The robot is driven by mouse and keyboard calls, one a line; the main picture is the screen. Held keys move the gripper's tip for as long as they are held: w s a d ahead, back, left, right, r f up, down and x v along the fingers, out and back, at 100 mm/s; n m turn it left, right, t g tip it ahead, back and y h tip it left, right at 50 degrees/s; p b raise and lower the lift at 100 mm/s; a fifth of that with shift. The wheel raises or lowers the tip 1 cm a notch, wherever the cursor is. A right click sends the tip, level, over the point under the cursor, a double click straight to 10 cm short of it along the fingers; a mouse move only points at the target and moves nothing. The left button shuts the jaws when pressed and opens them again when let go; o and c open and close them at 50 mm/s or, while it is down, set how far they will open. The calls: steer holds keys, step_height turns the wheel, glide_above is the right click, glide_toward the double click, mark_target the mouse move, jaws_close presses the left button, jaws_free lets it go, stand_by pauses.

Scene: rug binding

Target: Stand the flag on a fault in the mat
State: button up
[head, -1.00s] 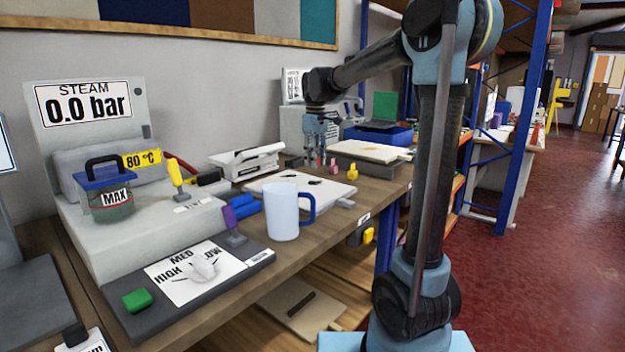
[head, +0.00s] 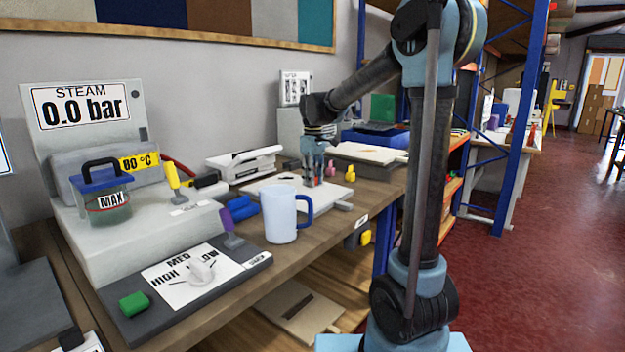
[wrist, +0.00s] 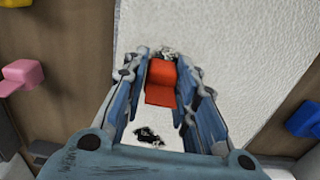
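The flag is a small orange-red piece (wrist: 161,84) between the two fingers of my gripper (wrist: 163,78) in the wrist view. The fingers are close on both sides of it and appear shut on it. The pale mat (wrist: 230,65) lies below, with a dark ragged fault (wrist: 150,136) towards the bottom and another dark-and-grey patch (wrist: 167,52) just beyond the flag's far end. In the head view my gripper (head: 314,181) is low over the mat (head: 335,195). Whether the flag's foot touches the mat is hidden.
A pale blue mug (head: 281,214) stands in front of the mat. A pink piece (head: 331,169) and a yellow piece (head: 350,172) are on the bench behind it; a blue object (wrist: 304,119) is at the right in the wrist view. The steam unit (head: 150,225) fills the bench's left.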

steer(key=shift+o, duration=1)
steer(key=shift+r, duration=0.1)
step_height(320, 180, up, 12)
